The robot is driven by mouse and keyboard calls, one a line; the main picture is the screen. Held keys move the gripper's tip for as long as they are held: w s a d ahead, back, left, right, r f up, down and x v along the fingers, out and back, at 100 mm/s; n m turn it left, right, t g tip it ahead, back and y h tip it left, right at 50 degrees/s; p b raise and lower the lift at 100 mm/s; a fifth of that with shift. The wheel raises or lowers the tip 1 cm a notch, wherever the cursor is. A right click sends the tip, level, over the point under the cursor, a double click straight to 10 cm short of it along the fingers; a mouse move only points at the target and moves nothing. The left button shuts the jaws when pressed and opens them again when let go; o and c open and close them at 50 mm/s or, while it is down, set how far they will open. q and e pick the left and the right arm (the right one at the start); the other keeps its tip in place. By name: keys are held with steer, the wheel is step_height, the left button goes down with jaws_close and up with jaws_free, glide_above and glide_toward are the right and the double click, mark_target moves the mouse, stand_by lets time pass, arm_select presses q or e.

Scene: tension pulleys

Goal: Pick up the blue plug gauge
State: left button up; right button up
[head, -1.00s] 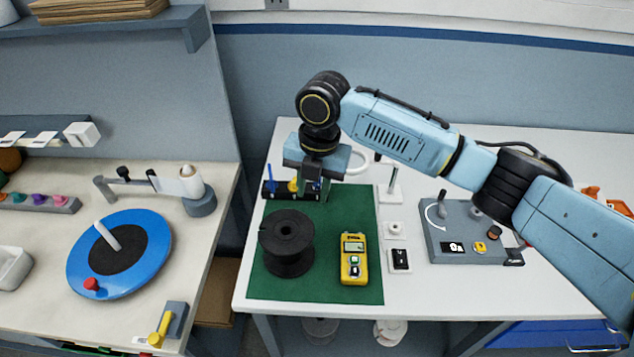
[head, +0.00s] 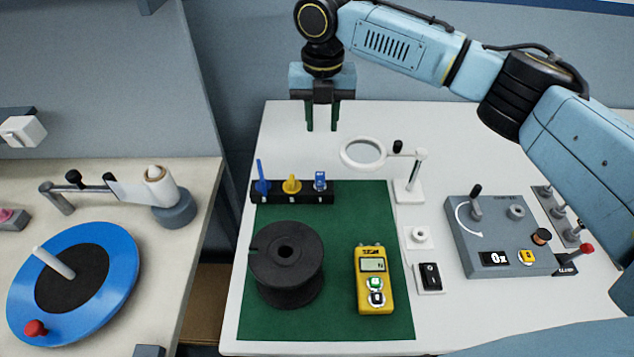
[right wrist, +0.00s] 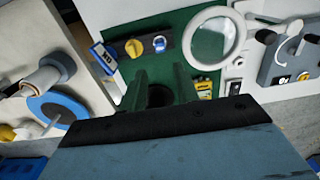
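A black rack (head: 272,198) at the back edge of the green mat holds three upright pieces: a tall blue one (head: 262,180) at the left, a yellow one (head: 291,184) in the middle and a short blue one (head: 320,180) at the right. I cannot tell which blue piece is the plug gauge. In the right wrist view the tall one (right wrist: 103,57) and the short one (right wrist: 159,44) both show. My right gripper (head: 323,118) is open and empty, pointing down above the table behind the rack, apart from it. My left gripper is out of view.
A ring magnifier (head: 363,153) on a stand is close to the rack's right. A black spool (head: 286,262) and a yellow meter (head: 374,280) stand on the green mat (head: 330,325). A grey control box (head: 497,240) is at right. White table behind the rack is clear.

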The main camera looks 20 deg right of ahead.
glide_above(320, 174)
steer(key=f, duration=0.7)
steer(key=shift+w+d+f, duration=0.25)
steer(key=shift+s+a+f+p, duration=0.15)
steer(key=shift+f+p, duration=0.05)
steer(key=shift+f, duration=1.15)
steer(key=shift+s+a+f+p, duration=0.1)
steer(key=shift+s+f+p, duration=0.1)
steer(key=shift+f, duration=1.1)
steer(key=shift+w, duration=0.1)
jaws_close()
